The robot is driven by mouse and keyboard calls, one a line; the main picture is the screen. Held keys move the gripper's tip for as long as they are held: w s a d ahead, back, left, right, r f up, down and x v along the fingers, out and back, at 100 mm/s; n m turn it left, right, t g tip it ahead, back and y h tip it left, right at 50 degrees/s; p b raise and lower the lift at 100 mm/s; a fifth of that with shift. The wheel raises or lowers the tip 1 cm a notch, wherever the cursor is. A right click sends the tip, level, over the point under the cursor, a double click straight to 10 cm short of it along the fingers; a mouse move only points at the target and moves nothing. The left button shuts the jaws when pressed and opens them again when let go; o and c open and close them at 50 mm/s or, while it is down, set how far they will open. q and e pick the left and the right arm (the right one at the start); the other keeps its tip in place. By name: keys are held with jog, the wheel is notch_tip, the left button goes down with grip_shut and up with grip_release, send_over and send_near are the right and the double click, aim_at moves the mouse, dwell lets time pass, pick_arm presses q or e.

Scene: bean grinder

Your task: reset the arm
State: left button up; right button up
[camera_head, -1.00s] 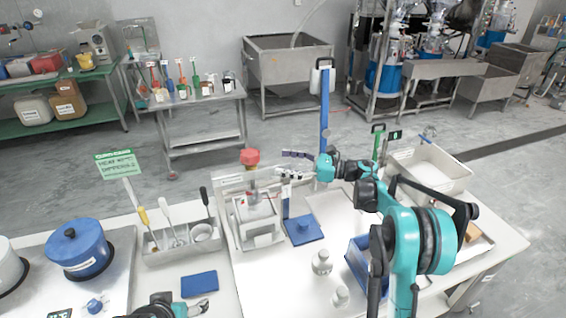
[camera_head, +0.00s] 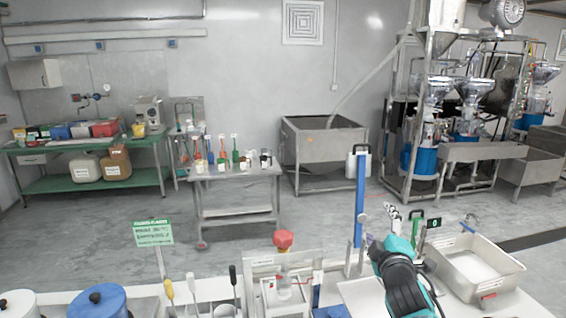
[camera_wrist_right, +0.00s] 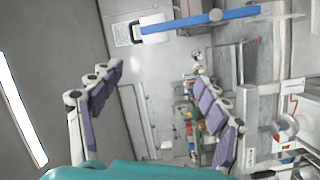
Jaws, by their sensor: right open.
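My right arm (camera_head: 405,285) rises from the bottom right of the head view. Its right gripper (camera_head: 389,226) is raised above the back of the near table, pointing away. In the right wrist view the gripper (camera_wrist_right: 162,98) has its two purple-padded fingers spread wide, with nothing between them. It touches nothing that I can see. My left gripper is not in view.
The device with the red knob (camera_head: 283,240) stands left of my right arm. A blue post (camera_head: 361,200) stands close behind it. A metal tray (camera_head: 505,277) lies to the right, and a blue pot (camera_head: 98,302) is at the left. Open floor lies beyond.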

jog(key=s+a+f+m+g, duration=0.2)
jog(key=s+f+m+g, duration=0.1)
jog(key=s+f, duration=0.5)
jog(key=s+a+f+m+g+y, duration=0.1)
jog(key=s+f+m+g, duration=0.3)
jog(key=s+f, duration=0.4)
jog(key=s+a+f+m+g+y, duration=0.1)
jog(key=s+a+f+m+g, duration=0.2)
jog(key=s+f+m, duration=0.2)
jog(key=s+f, duration=0.3)
jog(key=s, duration=0.2)
jog(key=shift+s+f, duration=0.3)
jog(key=shift+s, duration=0.1)
jog(key=shift+a, duration=0.1)
